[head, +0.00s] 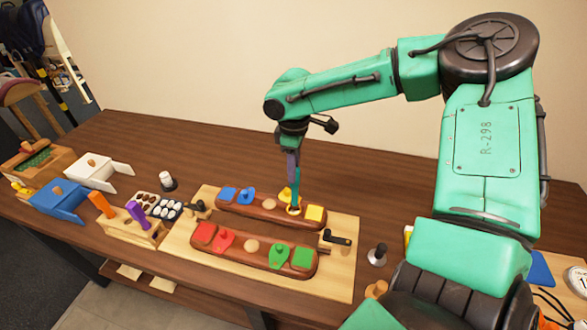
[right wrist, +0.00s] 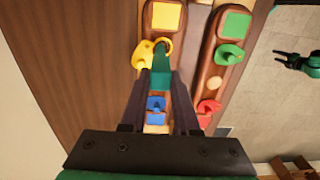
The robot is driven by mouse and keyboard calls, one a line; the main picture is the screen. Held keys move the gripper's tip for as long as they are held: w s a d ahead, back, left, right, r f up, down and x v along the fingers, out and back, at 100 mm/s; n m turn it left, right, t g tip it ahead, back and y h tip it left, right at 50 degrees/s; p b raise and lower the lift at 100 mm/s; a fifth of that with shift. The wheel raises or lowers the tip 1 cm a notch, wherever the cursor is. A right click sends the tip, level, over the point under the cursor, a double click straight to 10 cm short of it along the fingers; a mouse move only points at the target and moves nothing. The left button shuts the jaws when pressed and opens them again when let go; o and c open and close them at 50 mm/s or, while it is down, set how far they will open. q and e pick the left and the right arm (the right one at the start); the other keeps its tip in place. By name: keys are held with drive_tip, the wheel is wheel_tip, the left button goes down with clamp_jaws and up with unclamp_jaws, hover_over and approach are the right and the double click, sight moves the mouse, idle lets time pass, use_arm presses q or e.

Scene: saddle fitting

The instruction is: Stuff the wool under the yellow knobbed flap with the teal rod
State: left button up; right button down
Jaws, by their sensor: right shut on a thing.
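My right gripper (head: 292,170) points down over the far brown saddle bar (head: 270,211), shut on the teal rod (head: 295,190). In the right wrist view, the rod (right wrist: 161,72) runs between the dark fingers towards the yellow end. The yellow knobbed flap (right wrist: 142,55) lies beside the rod's far end. A yellow-orange ring shape (right wrist: 165,45) shows at the rod tip, which partly hides it. It also shows in the head view (head: 293,211). I cannot tell whether the rod touches it, or pick out the wool for certain. My left gripper is not in view.
The near saddle bar (head: 252,258) carries red and green flaps. Both bars lie on a pale board (head: 338,285) with dark clamps. A wooden tool block (head: 135,232), a blue box (head: 58,202) and a white box (head: 97,172) stand at left. The table behind the bars is clear.

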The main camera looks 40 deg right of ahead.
drive_tip(key=shift+r, duration=0.1)
drive_tip(key=shift+s+a+r, duration=0.15)
drive_tip(key=shift+a, duration=0.05)
drive_tip(key=shift+s+a, duration=0.1)
drive_tip(key=shift+s, duration=0.05)
drive_tip(key=shift+w+p, duration=0.2)
drive_tip(key=shift+p, duration=0.2)
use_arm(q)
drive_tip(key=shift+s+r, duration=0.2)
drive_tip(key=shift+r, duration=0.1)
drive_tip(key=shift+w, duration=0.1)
